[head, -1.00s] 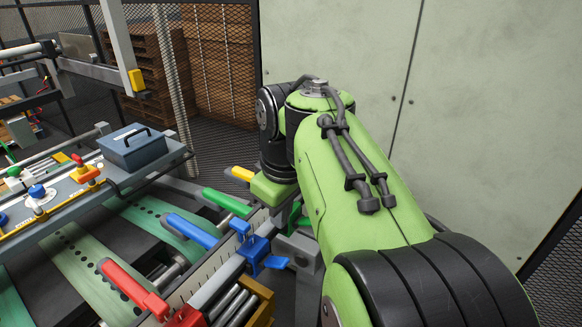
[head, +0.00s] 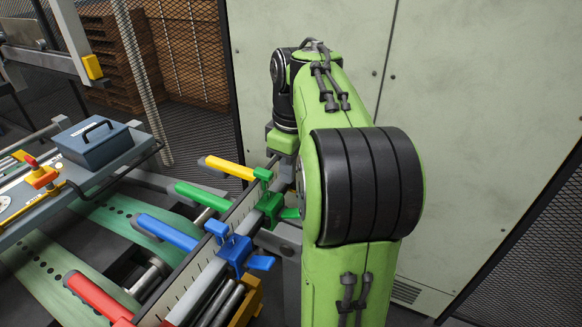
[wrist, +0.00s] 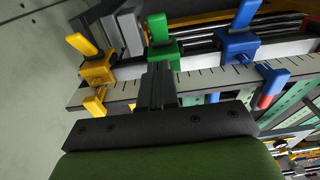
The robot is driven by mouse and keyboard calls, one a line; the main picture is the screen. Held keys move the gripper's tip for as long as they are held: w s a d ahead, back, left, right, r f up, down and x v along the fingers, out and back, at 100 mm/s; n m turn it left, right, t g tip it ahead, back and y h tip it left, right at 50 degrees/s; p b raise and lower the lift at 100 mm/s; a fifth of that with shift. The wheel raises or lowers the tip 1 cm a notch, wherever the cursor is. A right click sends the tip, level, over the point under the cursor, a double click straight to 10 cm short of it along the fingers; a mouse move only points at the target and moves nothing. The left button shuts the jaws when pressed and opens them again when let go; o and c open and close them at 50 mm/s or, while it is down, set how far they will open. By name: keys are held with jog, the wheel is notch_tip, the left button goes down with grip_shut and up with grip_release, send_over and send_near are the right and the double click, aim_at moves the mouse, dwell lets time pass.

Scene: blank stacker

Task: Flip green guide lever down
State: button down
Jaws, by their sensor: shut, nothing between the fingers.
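The green guide (head: 270,203) sits on the ruled rail between the yellow and blue guides, with a long green bar to its left. Its short green lever (head: 290,213) sticks out to the right, partly behind my arm. In the wrist view, the green lever (wrist: 157,27) rises from its green block just beyond my gripper (wrist: 156,72). My gripper's dark fingers are together and empty, pointing at the green block. I cannot tell whether they touch it. In the head view, my arm hides the fingertips.
The blue guide (head: 235,250) and yellow guide (wrist: 97,70) flank the green one closely. The ruled rail (wrist: 200,80) runs beneath them. A red bar (head: 98,296) lies nearer the front. A blue-grey box (head: 93,142) stands at left; a pale wall panel (head: 475,150) is behind my arm.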

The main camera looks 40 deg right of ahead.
jog(key=b, duration=0.1)
send_over(294, 211)
notch_tip(294, 211, down, 7)
jog(key=shift+w+r, duration=0.1)
jog(key=shift+r, duration=0.1)
jog(key=shift+s+f, duration=0.35)
jog(key=shift+f, duration=0.05)
jog(key=shift+w+d, duration=0.1)
jog(key=shift+w, duration=0.05)
